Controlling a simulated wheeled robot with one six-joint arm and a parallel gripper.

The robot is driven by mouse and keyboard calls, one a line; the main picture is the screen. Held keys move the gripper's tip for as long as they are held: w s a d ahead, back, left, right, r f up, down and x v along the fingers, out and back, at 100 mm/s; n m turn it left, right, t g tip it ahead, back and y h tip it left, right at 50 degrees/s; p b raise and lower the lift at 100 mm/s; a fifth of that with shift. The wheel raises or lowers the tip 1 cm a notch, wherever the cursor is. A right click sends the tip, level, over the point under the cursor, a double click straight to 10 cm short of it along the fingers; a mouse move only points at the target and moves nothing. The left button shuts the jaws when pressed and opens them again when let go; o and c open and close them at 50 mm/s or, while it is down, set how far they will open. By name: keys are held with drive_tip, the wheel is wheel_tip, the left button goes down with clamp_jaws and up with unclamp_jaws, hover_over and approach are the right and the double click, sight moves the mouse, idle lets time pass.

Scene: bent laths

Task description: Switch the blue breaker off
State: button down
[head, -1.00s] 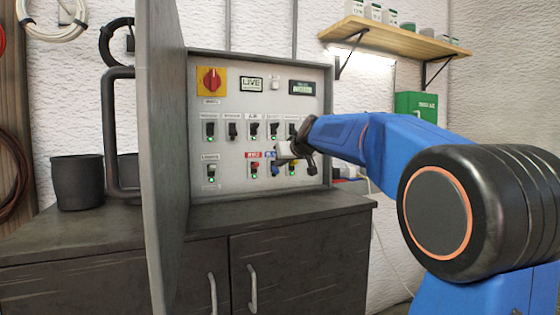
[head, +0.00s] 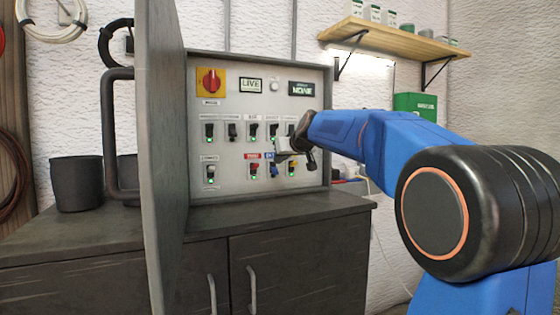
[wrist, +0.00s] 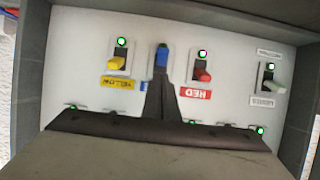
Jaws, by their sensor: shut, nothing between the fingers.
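The blue breaker (head: 274,170) is in the lower row of the grey panel (head: 220,185) in the head view, partly behind my gripper. In the wrist view, which shows the panel upside down, its blue lever (wrist: 162,57) sits nearer its lamp than the red and yellow levers do to theirs. I cannot tell whether its lamp is lit. My gripper (wrist: 161,78) is shut and empty, with its fingertips right at the blue lever; contact is not clear. In the head view my gripper (head: 281,152) is in front of the panel.
The red breaker (wrist: 202,75) and yellow breaker (wrist: 116,65) flank the blue one closely, with green lamps lit. More breakers are in the row above. The open cabinet door (head: 163,150) stands at the left. A dark counter (head: 270,206) lies below.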

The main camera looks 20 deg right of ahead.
drive_tip(key=v, duration=1.7)
drive_tip(key=shift+s, duration=0.2)
drive_tip(key=shift+d, duration=0.1)
drive_tip(key=s+a+f+g, duration=0.2)
drive_tip(key=s+a+f, duration=0.1)
drive_tip(key=s+f, duration=0.8)
drive_tip(key=s+a+f+g, duration=0.3)
drive_tip(key=s+f, duration=0.9)
drive_tip(key=f, duration=0.7)
drive_tip(key=s+a+f+g, duration=0.3)
drive_tip(key=s+a+f, duration=0.1)
drive_tip(key=s+f, duration=0.8)
wheel_tip(320, 180, down, 3)
drive_tip(key=shift+a+f, duration=0.2)
drive_tip(key=shift+a, duration=0.1)
